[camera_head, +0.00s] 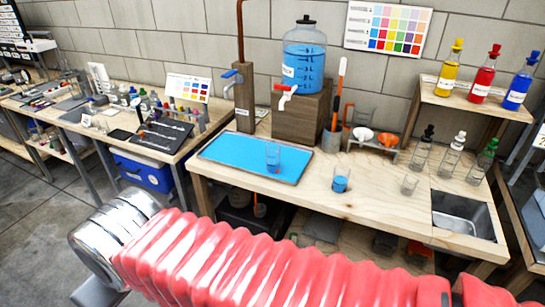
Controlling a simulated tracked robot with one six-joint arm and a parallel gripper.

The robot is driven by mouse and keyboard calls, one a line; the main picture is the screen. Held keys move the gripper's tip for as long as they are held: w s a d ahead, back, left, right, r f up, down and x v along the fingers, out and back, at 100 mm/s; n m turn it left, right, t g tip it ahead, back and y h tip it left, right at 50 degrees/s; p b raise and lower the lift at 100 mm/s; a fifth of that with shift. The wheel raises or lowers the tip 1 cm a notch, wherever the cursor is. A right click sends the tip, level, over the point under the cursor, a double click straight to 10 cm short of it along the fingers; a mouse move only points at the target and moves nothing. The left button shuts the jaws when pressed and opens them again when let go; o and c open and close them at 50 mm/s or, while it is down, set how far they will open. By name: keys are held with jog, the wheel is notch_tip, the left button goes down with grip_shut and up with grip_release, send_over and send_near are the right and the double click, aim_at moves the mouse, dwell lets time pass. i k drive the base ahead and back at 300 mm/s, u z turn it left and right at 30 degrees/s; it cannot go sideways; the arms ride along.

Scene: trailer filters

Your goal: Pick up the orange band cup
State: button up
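A clear cup (273,155) stands upright on the blue tray (222,160) on the wooden bench, with a small orange-red patch low on it. A second clear cup (340,180) holds blue liquid and stands on bare wood to the right of the tray; a faint reddish tint shows at its base. A third, smaller clear cup (409,184) looks empty and stands further right. I cannot tell for certain which cup has the orange band. My gripper is not in view, so its state and hold are hidden.
A blue water jug (304,62) with a tap stands on a wooden block (300,112) behind the cups. Capped bottles (450,155) stand at the right, near a sink (463,217). The bench front between the tray and the sink is mostly clear.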

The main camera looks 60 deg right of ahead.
aim_at(273, 158)
jog(key=z, duration=0.3)
jog(key=i, duration=0.65)
jog(key=z, duration=1.05)
jog(key=i, duration=0.7)
jog(key=z, duration=0.4)
